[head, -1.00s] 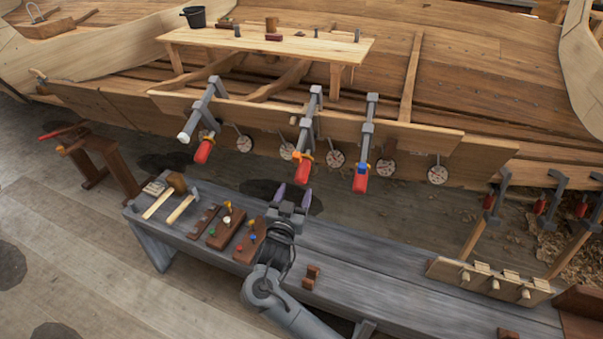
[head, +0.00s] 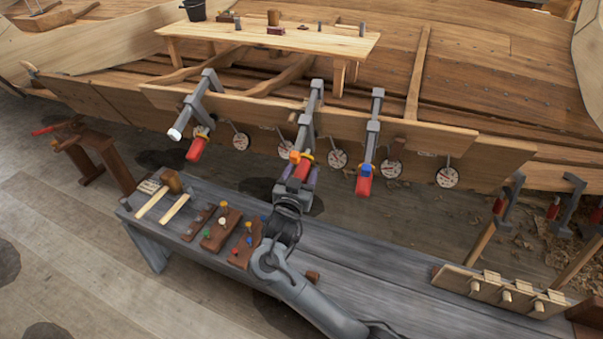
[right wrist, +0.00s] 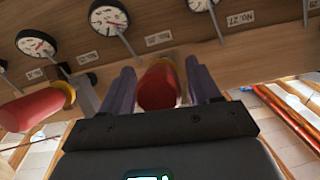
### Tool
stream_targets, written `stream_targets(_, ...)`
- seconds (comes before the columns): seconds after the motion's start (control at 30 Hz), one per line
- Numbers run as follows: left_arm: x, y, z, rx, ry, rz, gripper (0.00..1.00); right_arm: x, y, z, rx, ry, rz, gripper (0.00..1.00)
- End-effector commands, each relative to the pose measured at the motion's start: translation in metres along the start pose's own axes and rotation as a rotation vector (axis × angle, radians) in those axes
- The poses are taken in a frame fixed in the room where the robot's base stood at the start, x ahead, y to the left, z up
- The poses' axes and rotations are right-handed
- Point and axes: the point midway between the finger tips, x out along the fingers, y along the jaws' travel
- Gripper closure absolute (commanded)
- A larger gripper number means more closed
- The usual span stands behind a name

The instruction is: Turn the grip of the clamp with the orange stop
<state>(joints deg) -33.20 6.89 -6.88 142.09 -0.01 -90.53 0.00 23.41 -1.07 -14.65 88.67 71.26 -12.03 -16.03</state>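The clamp with the orange stop (head: 295,156) is the middle of three grey clamps on the hull plank in the head view. Its red grip (head: 304,170) points down towards the bench. My right gripper (head: 298,180) is at this grip, with its purple fingers on either side. In the right wrist view the red grip (right wrist: 159,86) lies between the two fingers of my right gripper (right wrist: 162,92). The fingers stand apart, with narrow gaps beside the grip, so it looks open. My left gripper is not in view.
A clamp with a white stop (head: 175,134) hangs to the left and one with a blue stop (head: 367,169) to the right. Round dials (head: 337,159) line the plank.

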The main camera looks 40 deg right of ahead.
Motion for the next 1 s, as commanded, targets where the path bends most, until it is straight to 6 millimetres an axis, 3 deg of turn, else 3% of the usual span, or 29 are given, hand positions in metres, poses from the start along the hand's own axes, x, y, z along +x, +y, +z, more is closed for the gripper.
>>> stream_targets(0.03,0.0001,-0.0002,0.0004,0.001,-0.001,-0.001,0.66,-0.0001,0.0000,0.0001,0.000,0.000,0.000,0.47)
stream_targets(0.3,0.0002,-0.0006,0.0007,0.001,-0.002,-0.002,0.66,0.0000,0.0001,0.0002,0.000,0.000,0.000,0.86)
stream_targets(0.67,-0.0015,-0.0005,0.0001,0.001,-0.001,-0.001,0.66,0.0000,0.0006,0.0004,0.062,-0.001,-0.023,0.87)
stream_targets(1.0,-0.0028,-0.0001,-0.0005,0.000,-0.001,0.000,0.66,-0.0002,0.0008,0.0012,0.295,-0.002,-0.108,0.87)
